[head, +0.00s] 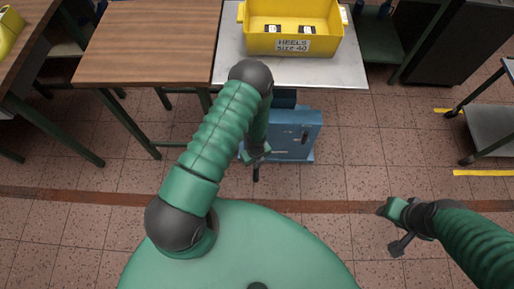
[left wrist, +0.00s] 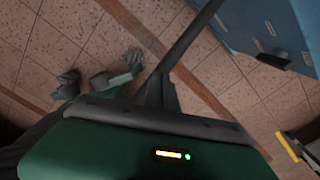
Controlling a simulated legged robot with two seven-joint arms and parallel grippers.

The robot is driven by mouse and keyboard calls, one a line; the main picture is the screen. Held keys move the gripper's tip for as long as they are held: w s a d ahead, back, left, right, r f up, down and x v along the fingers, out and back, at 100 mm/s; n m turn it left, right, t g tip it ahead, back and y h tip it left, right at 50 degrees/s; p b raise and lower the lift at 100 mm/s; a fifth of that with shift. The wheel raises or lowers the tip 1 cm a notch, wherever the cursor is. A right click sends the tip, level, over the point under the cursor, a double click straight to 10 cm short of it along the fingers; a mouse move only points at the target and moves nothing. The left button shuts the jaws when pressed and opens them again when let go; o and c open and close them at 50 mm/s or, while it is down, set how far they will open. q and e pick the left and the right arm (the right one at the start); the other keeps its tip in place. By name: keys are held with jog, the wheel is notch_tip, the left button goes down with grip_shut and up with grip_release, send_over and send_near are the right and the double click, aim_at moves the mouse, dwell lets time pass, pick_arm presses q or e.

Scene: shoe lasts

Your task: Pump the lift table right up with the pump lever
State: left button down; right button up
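The lift table has a blue base (head: 297,133) and a grey top plate (head: 345,72); the blue base also shows in the left wrist view (left wrist: 258,22). The pump lever, a dark bar (left wrist: 190,40), runs from beside the base to my left gripper (left wrist: 155,95). In the head view my left gripper (head: 256,157) is just left of the base, low down. Its fingers look closed around the lever, though the contact is partly hidden. My right gripper (head: 397,236) hangs empty over the floor at the right, well away from the lift table; its finger gap is unclear.
A yellow crate (head: 292,14) labelled "HEELS size 40" stands on the top plate with dark and white items inside. A wooden table (head: 150,40) adjoins the plate at left. A grey cart (head: 492,130) stands at right. The tiled floor between is clear.

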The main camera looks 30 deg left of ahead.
pick_arm(q)
jog(key=shift+f, duration=0.15)
notch_tip(320, 180, down, 5)
jog(key=b, duration=0.4)
jog(key=shift+d, duration=0.1)
notch_tip(320, 180, up, 6)
jog(key=p, duration=0.5)
jog(key=shift+s+f, duration=0.1)
jog(key=shift+f, duration=0.15)
